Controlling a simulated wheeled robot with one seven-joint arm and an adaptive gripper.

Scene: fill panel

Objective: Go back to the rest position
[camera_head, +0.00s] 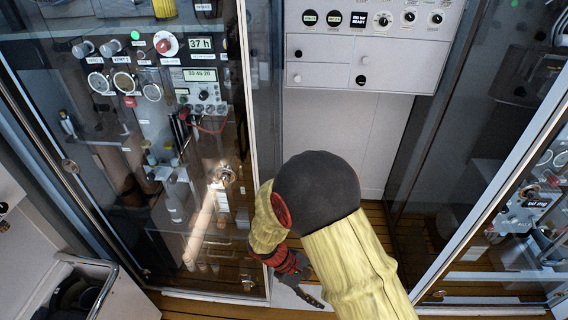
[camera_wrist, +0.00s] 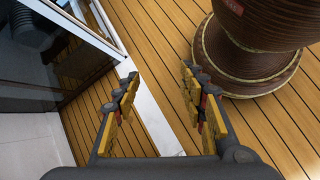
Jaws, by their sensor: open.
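My gripper (camera_wrist: 161,74) is open in the wrist view, with its two padded fingers spread apart and nothing between them. It points down toward the wooden floor (camera_wrist: 103,133) and a pale threshold strip (camera_wrist: 152,118). In the head view my arm reaches from the bottom edge up to a dark elbow and folds back down. My gripper (camera_head: 309,296) there hangs low, just right of the left glass cabinet's lower corner, partly hidden by my own arm.
A glass-fronted cabinet (camera_head: 120,190) with gauges and valves stands at left. A white panel (camera_head: 360,50) with knobs and drawers is at the back. Another glass door (camera_head: 450,130) is at right. A bin with a metal rail (camera_head: 100,285) sits at lower left.

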